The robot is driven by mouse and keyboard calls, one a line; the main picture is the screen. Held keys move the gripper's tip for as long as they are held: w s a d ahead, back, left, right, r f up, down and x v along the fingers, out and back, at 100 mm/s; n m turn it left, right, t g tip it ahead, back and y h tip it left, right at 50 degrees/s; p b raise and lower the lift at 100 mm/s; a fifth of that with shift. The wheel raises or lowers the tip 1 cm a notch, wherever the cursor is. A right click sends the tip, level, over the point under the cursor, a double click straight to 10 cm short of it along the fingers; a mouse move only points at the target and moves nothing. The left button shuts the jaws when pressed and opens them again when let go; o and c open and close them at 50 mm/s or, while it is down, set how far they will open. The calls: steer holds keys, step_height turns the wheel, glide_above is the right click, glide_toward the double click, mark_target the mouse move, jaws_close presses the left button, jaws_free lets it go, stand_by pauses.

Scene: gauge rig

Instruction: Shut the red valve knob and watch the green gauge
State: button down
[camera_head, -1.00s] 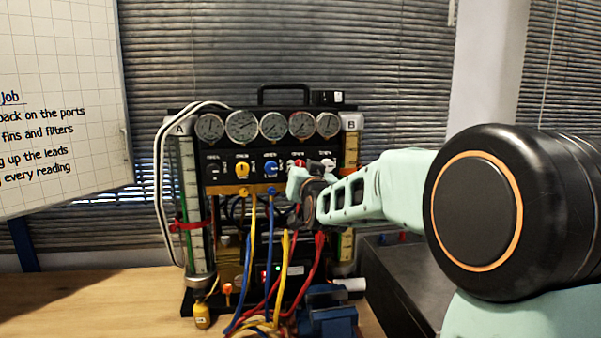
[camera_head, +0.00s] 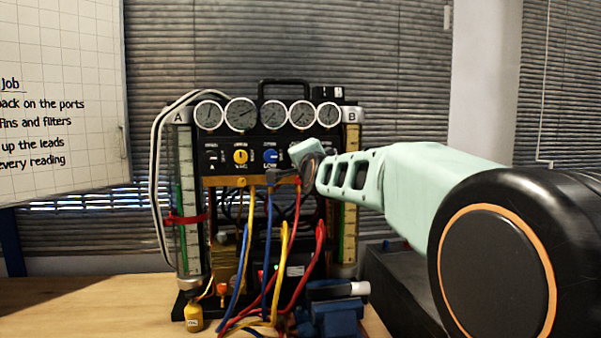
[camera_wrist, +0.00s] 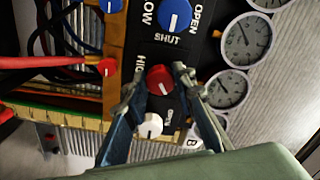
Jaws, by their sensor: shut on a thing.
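The red valve knob (camera_wrist: 160,80) sits on the black panel, beside the "HIGH" lettering, in the wrist view. My gripper (camera_wrist: 159,76) has a finger on each side of it and is shut on it. In the head view my gripper (camera_head: 308,158) is at the right part of the panel and hides the red knob. A row of round, pale-faced gauges (camera_head: 273,115) runs along the rig's top; none looks clearly green.
A white knob (camera_wrist: 150,125) is close beside my fingers, and a blue knob (camera_wrist: 174,14) is on the other side. Yellow, blue and red hoses (camera_head: 270,240) hang below the panel. Upright tubes A (camera_head: 187,200) and B (camera_head: 349,200) flank the rig. The table's left part (camera_head: 90,305) is clear.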

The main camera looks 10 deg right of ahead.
steer(key=shift+r+m+b, duration=0.15)
steer(key=shift+m+b, duration=1.65)
steer(key=shift+m, duration=1.7)
steer(key=c, duration=1.6)
jaws_free()
